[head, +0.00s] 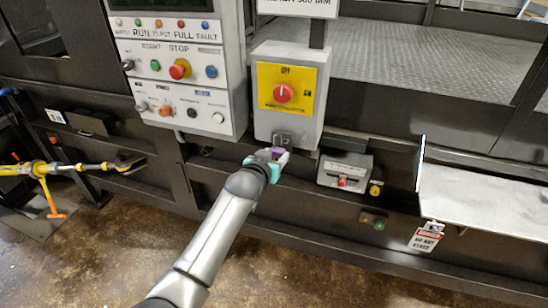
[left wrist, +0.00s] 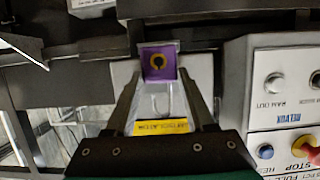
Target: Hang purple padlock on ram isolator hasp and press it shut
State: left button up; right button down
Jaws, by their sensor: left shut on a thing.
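The purple padlock (left wrist: 158,64) sits between the fingertips of my left gripper (left wrist: 160,80) in the left wrist view, its brass keyway facing the camera. A pale U-shaped shackle (left wrist: 168,104) shows beyond its body. In the head view my left gripper (head: 272,156) is at the lower edge of the grey isolator box (head: 308,96), with a bit of the purple padlock (head: 284,156) showing. The dark hasp (head: 282,138) is just above it, below the red rotary knob (head: 283,93). I cannot tell whether the shackle passes through the hasp. My right gripper is out of view.
The control panel (head: 180,75) with a red stop button (head: 180,69) stands left of the isolator box. A small grey box (head: 345,172) is close on the right. A white danger tag (head: 426,237) hangs lower right. The floor (head: 300,275) in front is clear.

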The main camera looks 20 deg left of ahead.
aim_at(278, 148)
pick_arm(q)
jog(key=shift+w+d+b, duration=0.1)
jog(key=shift+w+b, duration=0.9)
jog(key=shift+w, duration=0.55)
jog(key=shift+f, duration=0.2)
dwell(0.4)
jog(key=o, duration=1.3)
jog(key=shift+c, duration=0.2)
jog(key=shift+c, duration=0.4)
